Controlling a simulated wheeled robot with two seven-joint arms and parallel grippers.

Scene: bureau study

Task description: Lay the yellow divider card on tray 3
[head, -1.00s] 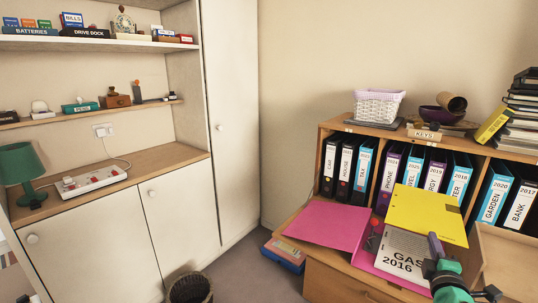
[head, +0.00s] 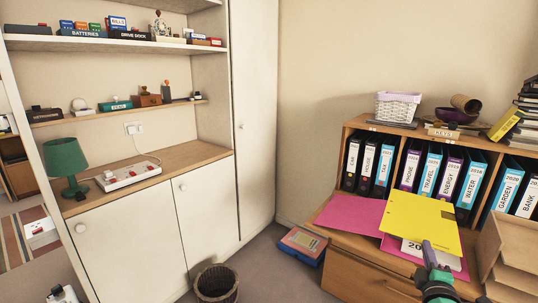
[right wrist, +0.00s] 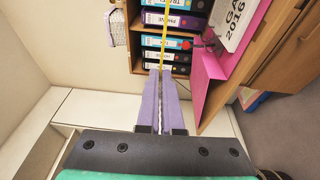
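The yellow divider card (head: 412,218) is above the open pink folder (head: 352,213) on the wooden desk. My right gripper (head: 428,250) is shut on the card's near edge. In the right wrist view the card (right wrist: 165,32) shows edge-on as a thin yellow strip rising from between the purple fingers (right wrist: 160,78). A white sheet (head: 412,248) is partly hidden under the card. A stack of wooden trays (head: 512,240) stands at the right edge, just right of my right gripper; no tray number can be read. My left gripper is out of view.
A wooden shelf with upright binders (head: 425,170) stands behind the folder. A white basket (head: 398,107) and a purple bowl (head: 455,114) sit on its top. A wastebasket (head: 216,284) and a blue-red box (head: 302,245) are on the floor to the left.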

